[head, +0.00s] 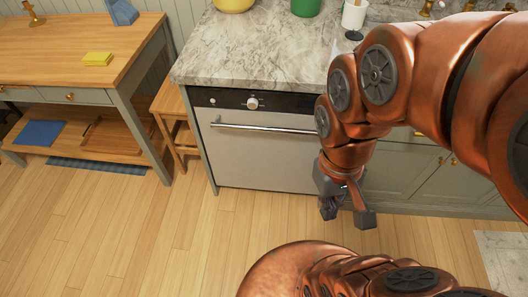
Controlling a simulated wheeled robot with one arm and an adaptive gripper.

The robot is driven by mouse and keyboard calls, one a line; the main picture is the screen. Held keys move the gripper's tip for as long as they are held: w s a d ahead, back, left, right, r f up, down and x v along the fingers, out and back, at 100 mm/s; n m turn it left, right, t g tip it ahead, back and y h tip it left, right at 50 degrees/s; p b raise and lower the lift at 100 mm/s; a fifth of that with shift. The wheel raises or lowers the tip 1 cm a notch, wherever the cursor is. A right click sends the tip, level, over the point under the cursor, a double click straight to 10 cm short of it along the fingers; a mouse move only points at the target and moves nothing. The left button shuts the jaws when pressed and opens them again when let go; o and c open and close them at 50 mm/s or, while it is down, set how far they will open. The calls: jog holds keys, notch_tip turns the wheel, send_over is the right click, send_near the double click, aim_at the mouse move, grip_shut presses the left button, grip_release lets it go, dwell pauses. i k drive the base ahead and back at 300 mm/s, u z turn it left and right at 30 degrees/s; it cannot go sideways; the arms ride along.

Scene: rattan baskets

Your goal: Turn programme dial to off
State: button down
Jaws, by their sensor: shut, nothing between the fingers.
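The programme dial (252,103) is a round pale knob on the black control strip of the dishwasher-like appliance (255,158) under the marble worktop. Its pointer setting is too small to read. My gripper (347,213) hangs low, to the right of the appliance and well below the dial, apart from it. It is shut and empty. My copper arm hides part of the worktop and cabinets, but the dial is in clear view.
A long metal handle (262,128) runs across the appliance door below the dial. A wooden stool (170,100) and a table (80,50) stand to the left. The wooden floor (190,235) in front is clear.

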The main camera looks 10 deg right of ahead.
aim_at(252, 103)
jog(key=z, duration=1.65)
jog(key=k, duration=1.45)
jog(key=u, duration=1.75)
jog(key=i, duration=0.5)
